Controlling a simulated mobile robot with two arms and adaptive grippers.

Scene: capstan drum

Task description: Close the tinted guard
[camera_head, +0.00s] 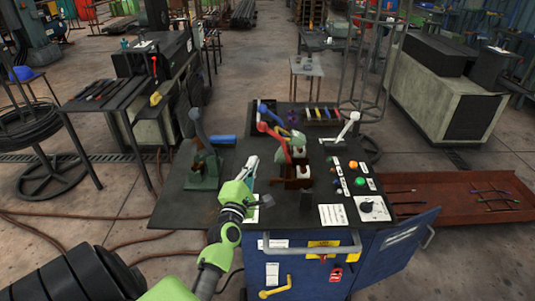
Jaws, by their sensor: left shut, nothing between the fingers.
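The machine's dark worktop (225,208) fills the middle of the view. A small brown and white unit (299,173) stands on it, with a bent red and blue lever-like part (270,124) above. I cannot clearly pick out the tinted guard; it is too small or too transparent to tell. My left gripper (250,170), on the green arm from the lower left, is shut and empty. It is over the worktop, left of the brown and white unit and apart from it in the picture. My right gripper is not in view.
A grey-green stand with a lever (201,160) is left of my gripper. A white lever (349,127) and a button panel (358,181) are on the right. A blue cabinet with a grey handle (310,249) is in front. Cables (75,213) lie on the floor.

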